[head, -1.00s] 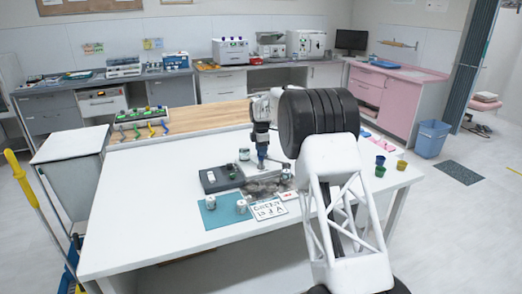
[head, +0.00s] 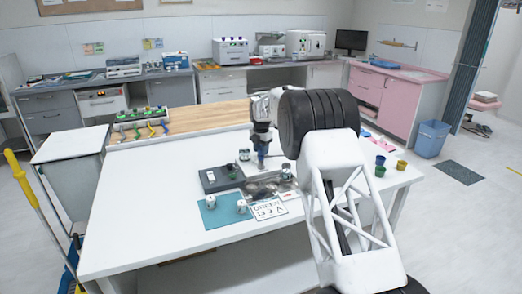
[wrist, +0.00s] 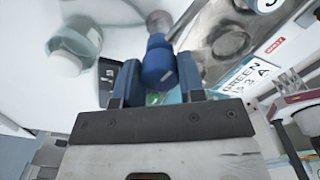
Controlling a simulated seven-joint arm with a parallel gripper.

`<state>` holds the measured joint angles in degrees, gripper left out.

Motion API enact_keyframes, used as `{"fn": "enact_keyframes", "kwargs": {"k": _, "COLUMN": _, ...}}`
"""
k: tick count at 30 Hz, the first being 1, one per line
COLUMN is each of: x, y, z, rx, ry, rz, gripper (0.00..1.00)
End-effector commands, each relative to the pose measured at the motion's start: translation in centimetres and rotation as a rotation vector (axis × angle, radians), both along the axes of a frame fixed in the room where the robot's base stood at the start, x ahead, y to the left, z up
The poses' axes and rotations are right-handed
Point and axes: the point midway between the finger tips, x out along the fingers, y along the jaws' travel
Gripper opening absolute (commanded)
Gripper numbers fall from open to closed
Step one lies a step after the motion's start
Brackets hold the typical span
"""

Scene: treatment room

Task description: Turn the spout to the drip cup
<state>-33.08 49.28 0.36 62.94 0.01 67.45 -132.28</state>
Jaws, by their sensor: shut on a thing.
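In the head view my gripper (head: 262,162) reaches down beside the steel basin (head: 262,187); the basin also shows in the wrist view (wrist: 230,25). A lettered card (head: 265,209) lies before the basin; it reads "GREEN IS 3 A" in the wrist view (wrist: 247,78). White jars stand left of the basin (head: 244,155) and at its right (head: 287,170). I cannot tell which vessel is the drip cup.
A dark grey device (head: 220,178) lies left of the basin. A teal mat (head: 224,222) carries two white jars. The front left of the white table (head: 140,235) is clear.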

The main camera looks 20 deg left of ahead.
Motion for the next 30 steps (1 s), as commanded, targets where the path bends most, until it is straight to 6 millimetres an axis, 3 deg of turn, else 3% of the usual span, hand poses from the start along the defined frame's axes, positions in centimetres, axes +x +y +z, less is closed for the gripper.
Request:
{"fn": "enact_keyframes", "kwargs": {"k": 9, "x": 0.1, "y": -0.07, "z": 0.01, "rx": 0.001, "ry": -0.001, "rz": 0.144, "gripper": 0.0}}
{"fn": "enact_keyframes", "kwargs": {"k": 24, "x": 0.13, "y": -0.06, "z": 0.03, "rx": 0.001, "ry": -0.002, "rz": 0.168, "gripper": 0.0}}
{"fn": "enact_keyframes", "kwargs": {"k": 25, "x": 0.13, "y": -0.06, "z": 0.03, "rx": 0.001, "ry": -0.002, "rz": 0.168, "gripper": 0.41}}
{"fn": "enact_keyframes", "kwargs": {"k": 30, "x": 0.09, "y": -0.04, "z": 0.02, "rx": 0.001, "ry": -0.001, "rz": 0.168, "gripper": 0.62}}
